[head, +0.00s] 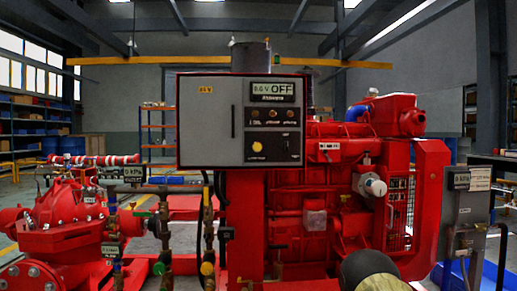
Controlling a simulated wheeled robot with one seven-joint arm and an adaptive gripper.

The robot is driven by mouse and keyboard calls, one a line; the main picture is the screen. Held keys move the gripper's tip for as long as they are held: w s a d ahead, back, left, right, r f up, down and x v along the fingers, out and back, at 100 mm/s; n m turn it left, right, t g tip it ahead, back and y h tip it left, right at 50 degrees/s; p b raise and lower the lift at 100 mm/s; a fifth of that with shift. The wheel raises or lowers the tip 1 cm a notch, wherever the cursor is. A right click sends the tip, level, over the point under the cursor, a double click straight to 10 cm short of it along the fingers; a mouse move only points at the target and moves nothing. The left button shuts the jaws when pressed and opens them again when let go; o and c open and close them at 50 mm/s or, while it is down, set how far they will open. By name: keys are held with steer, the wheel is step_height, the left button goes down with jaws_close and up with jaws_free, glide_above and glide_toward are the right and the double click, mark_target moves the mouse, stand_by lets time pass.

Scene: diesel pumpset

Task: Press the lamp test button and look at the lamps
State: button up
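A grey control panel (208,123) with a dark edge stands upright in the middle of the head view. Its right half has a display (273,91) reading "0.0 V OFF". My gripper is not in view, and nothing touches the panel front.
A red diesel engine (300,195) stands behind and right of the panel. A red pump (62,218) and valved pipes (207,225) are at left. A grey gauge box (464,205) is at right. A dark rounded shape (365,265) fills the bottom right of centre.

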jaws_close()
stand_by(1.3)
